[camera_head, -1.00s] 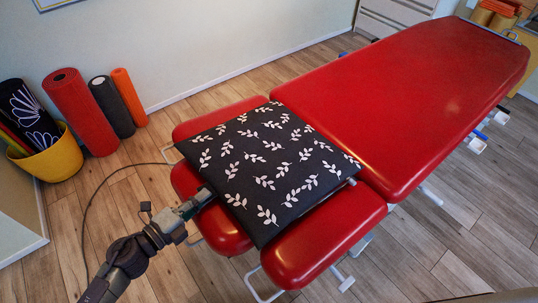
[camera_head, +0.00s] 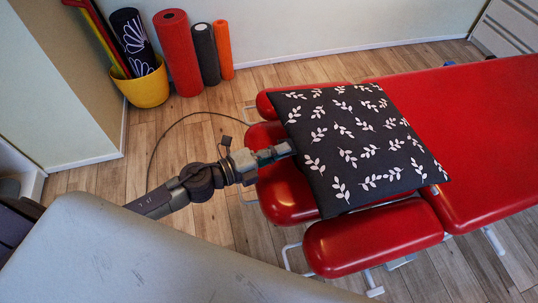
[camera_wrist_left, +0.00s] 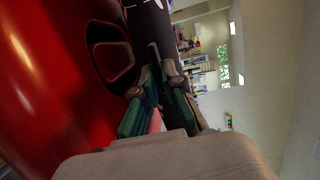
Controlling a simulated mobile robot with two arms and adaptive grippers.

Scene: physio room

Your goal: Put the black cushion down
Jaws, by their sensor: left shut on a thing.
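The black cushion (camera_head: 350,140) with white leaf sprigs lies flat across the sectioned end of the red treatment table (camera_head: 470,120). Its near left corner overhangs the gap between the pads. My left gripper (camera_head: 284,150) comes in from the left and is shut on the cushion's left edge; the fingertips are partly hidden by the cushion. In the left wrist view the cushion's dark cloth (camera_wrist_left: 148,22) shows at the fingers (camera_wrist_left: 160,62), close beside the red padding (camera_wrist_left: 50,80). I cannot tell whether the whole underside rests on the pads. My right gripper is not in view.
A yellow bucket (camera_head: 146,88) with rolled mats stands by the wall, next to a red roll (camera_head: 178,55), a black roll (camera_head: 206,55) and an orange roll (camera_head: 223,50). A thin cable curves over the wooden floor (camera_head: 200,125). White drawers (camera_head: 508,35) stand at the upper right.

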